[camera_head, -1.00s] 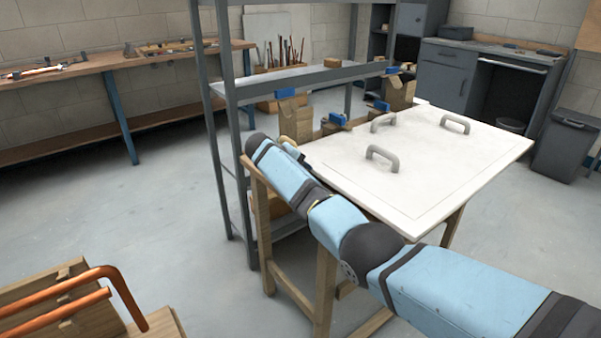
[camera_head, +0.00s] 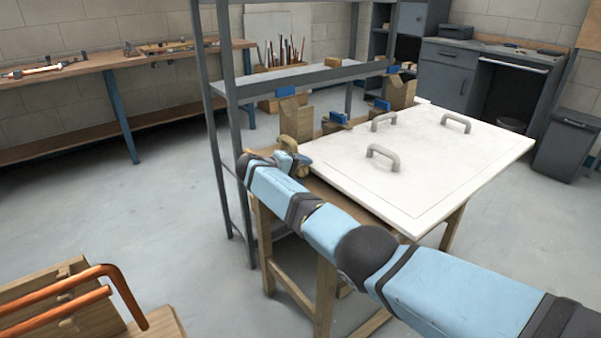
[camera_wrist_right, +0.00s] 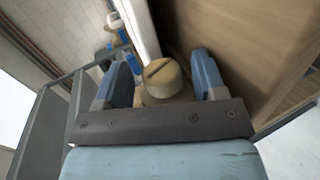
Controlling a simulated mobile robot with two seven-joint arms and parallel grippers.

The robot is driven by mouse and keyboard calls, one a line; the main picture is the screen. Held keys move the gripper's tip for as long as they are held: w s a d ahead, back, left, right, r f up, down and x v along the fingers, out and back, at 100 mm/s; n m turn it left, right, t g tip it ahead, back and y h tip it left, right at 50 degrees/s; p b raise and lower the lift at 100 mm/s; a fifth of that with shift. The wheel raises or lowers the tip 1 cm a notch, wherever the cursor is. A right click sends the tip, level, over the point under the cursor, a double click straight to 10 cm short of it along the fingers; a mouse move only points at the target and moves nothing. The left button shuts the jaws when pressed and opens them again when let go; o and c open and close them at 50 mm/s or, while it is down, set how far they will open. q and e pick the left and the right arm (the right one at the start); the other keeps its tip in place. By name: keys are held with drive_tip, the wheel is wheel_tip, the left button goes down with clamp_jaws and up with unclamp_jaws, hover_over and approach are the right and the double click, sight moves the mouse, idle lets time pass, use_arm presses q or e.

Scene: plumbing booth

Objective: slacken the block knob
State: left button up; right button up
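A round tan wooden knob (camera_wrist_right: 163,78) with a dark slot across its face shows in the right wrist view. My right gripper (camera_wrist_right: 164,72) is open, with one blue finger on each side of the knob and a narrow gap visible on both sides. Whether the fingertips reach down past the knob's face is hard to tell. In the head view my right gripper (camera_head: 297,162) is small and partly hidden by its own wrist, beside a wooden block (camera_head: 296,118) with a blue top. The knob is not clear there. My left gripper is not in view.
A white panel with grey handles (camera_head: 420,165) lies on the wooden table beside my right arm. More blocks with blue parts (camera_head: 400,92) stand behind. A grey metal shelf (camera_head: 225,130) rises close to the gripper. Copper pipes (camera_head: 75,290) are at lower left.

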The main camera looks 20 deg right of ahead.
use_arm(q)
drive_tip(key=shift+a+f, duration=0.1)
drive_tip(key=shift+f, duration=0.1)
use_arm(e)
drive_tip(key=shift+s+a+r, duration=0.1)
drive_tip(key=shift+a+r, duration=0.05)
drive_tip(key=shift+a, duration=0.15)
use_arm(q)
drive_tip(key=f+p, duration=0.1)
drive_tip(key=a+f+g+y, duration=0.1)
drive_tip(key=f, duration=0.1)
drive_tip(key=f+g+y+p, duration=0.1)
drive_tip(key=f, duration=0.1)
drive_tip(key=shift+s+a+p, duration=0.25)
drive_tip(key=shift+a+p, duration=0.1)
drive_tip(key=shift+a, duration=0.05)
use_arm(e)
drive_tip(key=v, duration=1.3)
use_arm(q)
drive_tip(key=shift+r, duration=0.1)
